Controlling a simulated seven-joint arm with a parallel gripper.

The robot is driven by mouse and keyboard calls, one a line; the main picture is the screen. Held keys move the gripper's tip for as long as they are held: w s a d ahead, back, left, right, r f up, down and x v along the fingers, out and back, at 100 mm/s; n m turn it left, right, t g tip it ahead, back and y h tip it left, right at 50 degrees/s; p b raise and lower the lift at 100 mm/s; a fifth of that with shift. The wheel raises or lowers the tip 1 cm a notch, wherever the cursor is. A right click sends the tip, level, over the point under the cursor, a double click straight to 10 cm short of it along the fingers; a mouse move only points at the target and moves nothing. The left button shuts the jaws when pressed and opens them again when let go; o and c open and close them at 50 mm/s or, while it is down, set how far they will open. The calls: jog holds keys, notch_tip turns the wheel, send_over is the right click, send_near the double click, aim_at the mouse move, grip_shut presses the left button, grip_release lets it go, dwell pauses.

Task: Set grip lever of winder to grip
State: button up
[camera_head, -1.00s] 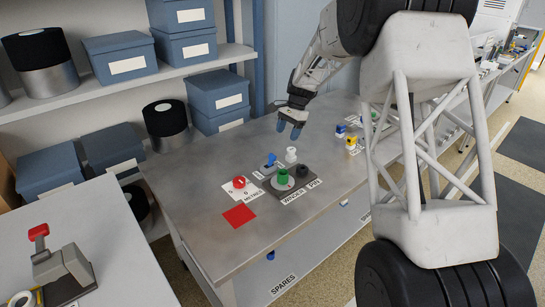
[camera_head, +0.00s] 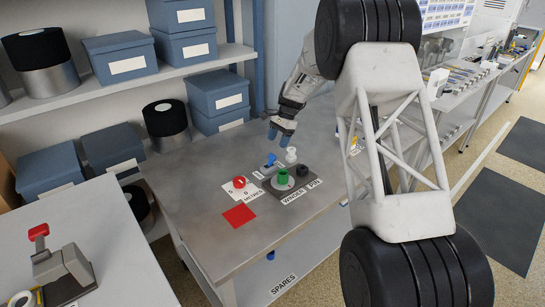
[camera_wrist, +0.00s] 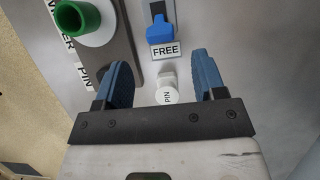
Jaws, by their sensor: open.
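The winder (camera_head: 283,187) is a dark plate on the grey table with a green spool and a black knob. The grip lever is a small blue handle (camera_head: 271,159) on a slotted plate behind the green spool (camera_head: 283,177). In the wrist view the blue lever (camera_wrist: 160,30) sits at the slot's end next to the label FREE (camera_wrist: 166,51). My gripper (camera_head: 281,130) is open and empty above the table, just behind the white pin and lever.
A white pin (camera_head: 291,155) stands close to the lever. A red knob (camera_head: 239,182) on a white labelled plate and a red square (camera_head: 239,215) lie to the left. Blue boxes (camera_head: 220,92) fill the shelf behind. Bare table lies in front.

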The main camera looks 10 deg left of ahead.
aim_at(272, 154)
jog(key=shift+x, duration=3.8)
jog(key=shift+c, duration=0.2)
jog(key=c, duration=0.9)
